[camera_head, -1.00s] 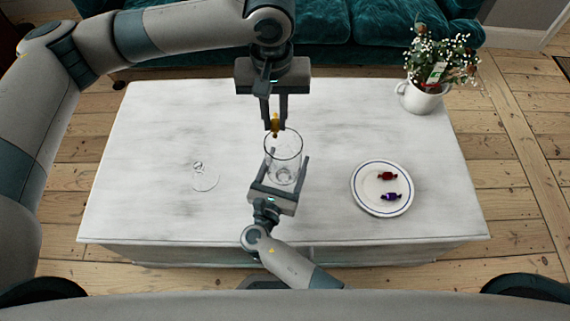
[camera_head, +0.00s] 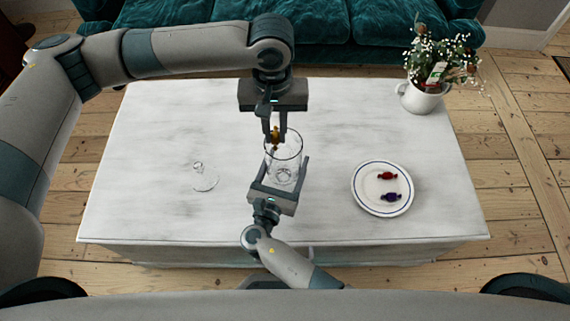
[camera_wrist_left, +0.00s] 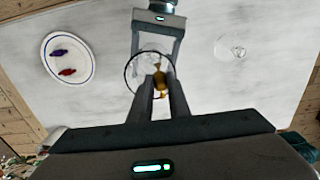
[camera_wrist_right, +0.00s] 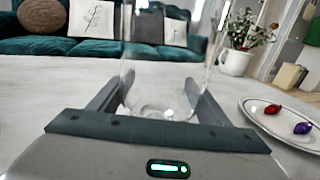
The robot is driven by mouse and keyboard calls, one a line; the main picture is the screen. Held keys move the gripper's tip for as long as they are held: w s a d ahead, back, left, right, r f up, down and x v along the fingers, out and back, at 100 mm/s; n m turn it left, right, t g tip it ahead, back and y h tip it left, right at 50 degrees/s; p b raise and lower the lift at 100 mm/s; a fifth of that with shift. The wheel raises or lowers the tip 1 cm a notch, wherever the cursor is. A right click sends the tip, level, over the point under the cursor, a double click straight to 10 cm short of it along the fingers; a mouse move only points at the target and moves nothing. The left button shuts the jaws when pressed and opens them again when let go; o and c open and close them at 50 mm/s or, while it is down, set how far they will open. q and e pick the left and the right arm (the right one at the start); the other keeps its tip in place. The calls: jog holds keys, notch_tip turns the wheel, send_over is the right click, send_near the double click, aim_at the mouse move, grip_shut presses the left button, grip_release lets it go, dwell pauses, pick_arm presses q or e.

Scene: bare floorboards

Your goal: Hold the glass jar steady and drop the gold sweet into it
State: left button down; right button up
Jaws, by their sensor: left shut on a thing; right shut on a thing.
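The clear glass jar (camera_head: 284,160) stands upright on the white table. My right gripper (camera_head: 280,172) is shut on the jar, one finger on each side, as the right wrist view also shows (camera_wrist_right: 160,95). My left gripper (camera_head: 275,137) comes from the far side and is shut on the gold sweet (camera_head: 275,133). The sweet hangs at the jar's far rim in the head view. In the left wrist view the sweet (camera_wrist_left: 160,80) overlaps the jar's round mouth (camera_wrist_left: 140,72). I cannot tell whether its lower end is below the rim.
A glass lid (camera_head: 204,180) lies left of the jar. A blue-rimmed plate (camera_head: 369,201) at the right holds a red sweet (camera_head: 387,176) and a purple sweet (camera_head: 391,197). A white pot of flowers (camera_head: 420,98) stands at the back right corner. The table's left side is mostly clear.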

pick_arm(q)
jog(key=shift+f, duration=0.6)
jog(key=c, duration=1.6)
grip_release()
notch_tip(320, 180, up, 12)
jog(key=shift+r, duration=0.1)
